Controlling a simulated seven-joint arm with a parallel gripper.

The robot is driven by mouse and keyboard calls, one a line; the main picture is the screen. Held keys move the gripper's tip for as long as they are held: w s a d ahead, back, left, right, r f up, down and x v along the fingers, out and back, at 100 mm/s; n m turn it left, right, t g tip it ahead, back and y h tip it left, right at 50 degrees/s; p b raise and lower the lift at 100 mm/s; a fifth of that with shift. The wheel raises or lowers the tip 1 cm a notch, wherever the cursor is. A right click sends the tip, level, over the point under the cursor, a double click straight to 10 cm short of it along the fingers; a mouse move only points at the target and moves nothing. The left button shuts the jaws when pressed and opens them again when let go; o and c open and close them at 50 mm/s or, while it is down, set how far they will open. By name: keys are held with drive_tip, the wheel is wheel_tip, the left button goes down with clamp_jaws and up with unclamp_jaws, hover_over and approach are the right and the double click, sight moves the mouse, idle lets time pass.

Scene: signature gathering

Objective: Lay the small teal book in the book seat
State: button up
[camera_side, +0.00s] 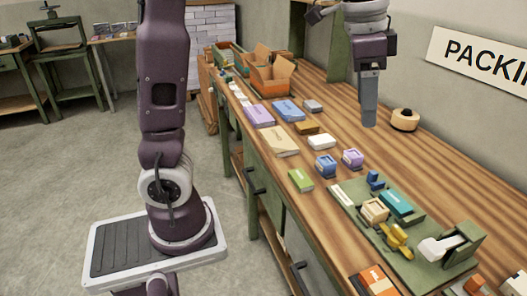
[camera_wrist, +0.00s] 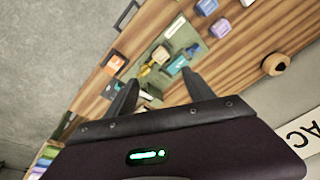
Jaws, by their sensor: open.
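The small teal book (camera_side: 397,203) lies flat on the green board (camera_side: 345,200) on the bench. It also shows in the wrist view (camera_wrist: 178,65). Low green pieces of the board stand close around it, and they look like the book seat; I cannot tell whether the book lies fully down between them. My gripper (camera_side: 369,124) is raised above the bench, behind and left of the teal book and well apart from it. In the wrist view its two fingers (camera_wrist: 158,84) are spread with nothing between them.
The board also carries a cream box (camera_side: 374,210), a yellow item (camera_side: 397,238), a blue piece (camera_side: 375,180) and a white roll in a green holder (camera_side: 440,246). Blue (camera_side: 325,165) and purple (camera_side: 352,158) boxes and a lime box (camera_side: 301,180) stand nearby. A tape roll (camera_side: 405,119) sits by the wall.

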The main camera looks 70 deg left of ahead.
drive_tip(key=s+f+n+t, duration=0.1)
drive_tip(key=s+f+n, duration=0.1)
drive_tip(key=s, duration=0.8)
drive_tip(key=s+d+f+n+t, duration=0.1)
drive_tip(key=s+f+n+t, duration=0.1)
drive_tip(key=s, duration=0.9)
drive_tip(key=f+n, duration=0.1)
drive_tip(key=n, duration=0.1)
drive_tip(key=shift+d+f+n, duration=0.25)
drive_tip(key=shift+d+n, duration=0.05)
